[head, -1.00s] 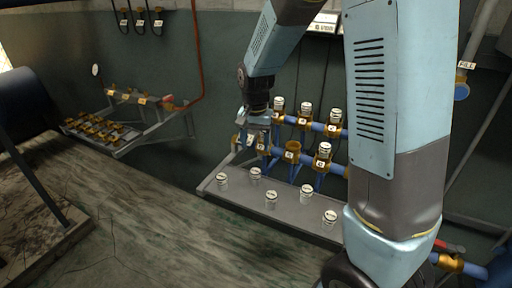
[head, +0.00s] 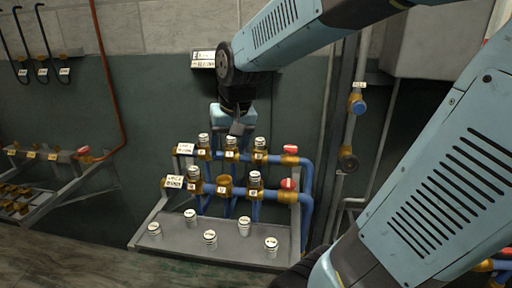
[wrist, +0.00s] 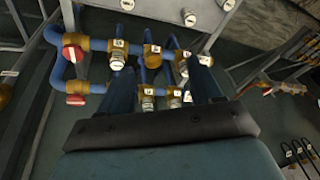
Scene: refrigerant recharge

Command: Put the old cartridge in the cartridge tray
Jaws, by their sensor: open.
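Two rows of brass sockets on blue pipes hold white-capped cartridges. The upper row has a left cartridge (head: 203,140), a middle one (head: 231,142) and a right one (head: 260,144). The lower row has a left cartridge (head: 194,174) and a right one (head: 255,177); its middle socket (head: 225,182) is empty. I cannot tell which is the old cartridge. A grey tray (head: 180,238) in front bears several standing cartridges. My gripper (head: 238,128) is open and empty, just above and behind the upper row. In the wrist view its fingers (wrist: 165,82) spread before the sockets.
Red-capped valves (head: 290,149) end the pipes at right. White label plates (head: 174,182) stand at the rows' left ends. A wall sign (head: 203,59) hangs above. Another rack (head: 40,160) stands at far left, with an orange hose (head: 106,70) beside it.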

